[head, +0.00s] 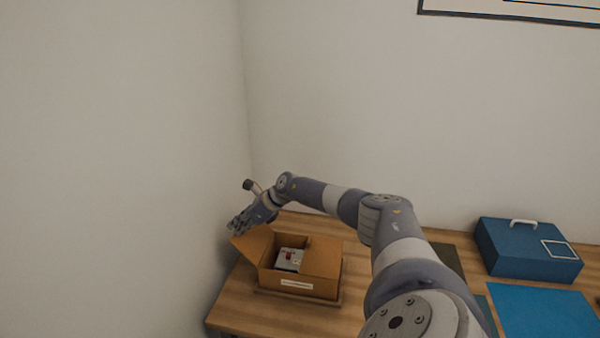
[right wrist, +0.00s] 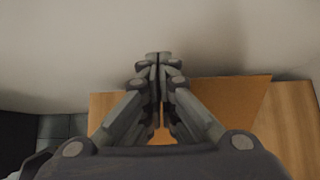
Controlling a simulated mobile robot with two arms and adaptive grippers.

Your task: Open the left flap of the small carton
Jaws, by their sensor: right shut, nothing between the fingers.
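The small carton (head: 310,285) is a brown box on the wooden table, with a white label on its front. Its top is open, and a grey thing with a red part (head: 289,258) shows inside. The left flap (head: 253,243) stands out to the left, tilted upward. My right gripper (head: 238,226) is at that flap's upper outer edge, close to the wall. In the right wrist view the right gripper (right wrist: 158,58) is shut and empty, with a brown carton panel (right wrist: 235,100) behind and beside it. Whether the fingers touch the flap, I cannot tell. My left gripper is out of view.
The wooden table (head: 235,300) ends at the left near the wall. A blue case (head: 505,262) with a white handle stands at the right, behind a flat blue sheet (head: 545,312). A dark flat mat (head: 448,258) lies partly behind my right arm.

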